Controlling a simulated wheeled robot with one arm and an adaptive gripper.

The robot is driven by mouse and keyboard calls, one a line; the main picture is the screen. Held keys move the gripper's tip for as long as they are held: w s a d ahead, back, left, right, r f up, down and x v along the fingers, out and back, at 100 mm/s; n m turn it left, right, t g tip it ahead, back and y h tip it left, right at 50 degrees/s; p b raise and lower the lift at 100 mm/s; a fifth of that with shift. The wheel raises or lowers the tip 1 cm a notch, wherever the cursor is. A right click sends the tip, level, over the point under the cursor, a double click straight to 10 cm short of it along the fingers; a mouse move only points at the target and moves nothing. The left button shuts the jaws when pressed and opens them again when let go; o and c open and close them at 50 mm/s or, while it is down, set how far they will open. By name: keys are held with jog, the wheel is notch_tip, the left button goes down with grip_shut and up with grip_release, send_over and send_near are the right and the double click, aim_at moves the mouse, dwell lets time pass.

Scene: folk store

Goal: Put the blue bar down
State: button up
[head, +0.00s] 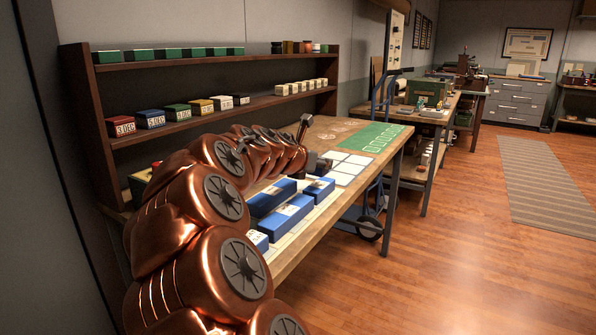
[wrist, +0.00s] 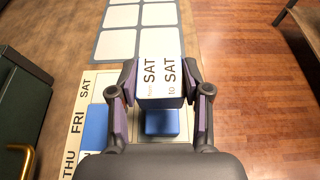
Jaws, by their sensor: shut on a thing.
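A blue bar with a white label reading SAT (wrist: 160,78) is between the fingers of my gripper (wrist: 161,88) in the wrist view. My gripper is shut on its two sides. A blue block (wrist: 162,122) shows just below it, over the pale day-marked board (wrist: 76,158); I cannot tell the gap between them. Another blue bar (wrist: 95,127) lies on the board to the left, by FRI. In the head view several blue bars, such as the long front one (head: 286,221), lie on the bench (head: 352,196). My arm partly hides the gripper there.
White cards (wrist: 116,43) lie in a grid beyond the board. A green mat (head: 372,137) is at the bench's far end. A dark green box with a brass handle (wrist: 20,105) stands at the left. A shelf (head: 180,128) with small boxes backs the bench. The bench edge drops to wooden floor on the right.

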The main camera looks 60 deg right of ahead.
jog(key=w+d, duration=0.1)
jog(key=w, duration=0.2)
jog(key=w+d+b, duration=0.1)
jog(key=w, duration=0.2)
jog(key=w+d+f, duration=0.1)
jog(key=w+d, duration=0.1)
jog(key=w, duration=0.1)
jog(key=shift+b, duration=0.3)
notch_tip(320, 180, down, 3)
jog(key=shift+s+d+f+b, duration=0.1)
jog(key=shift+f+b, duration=0.1)
jog(key=shift+b, duration=0.5)
jog(key=shift+f+p, duration=0.55)
jog(key=shift+f, duration=0.1)
jog(key=o, duration=1.1)
jog(key=shift+r, duration=0.15)
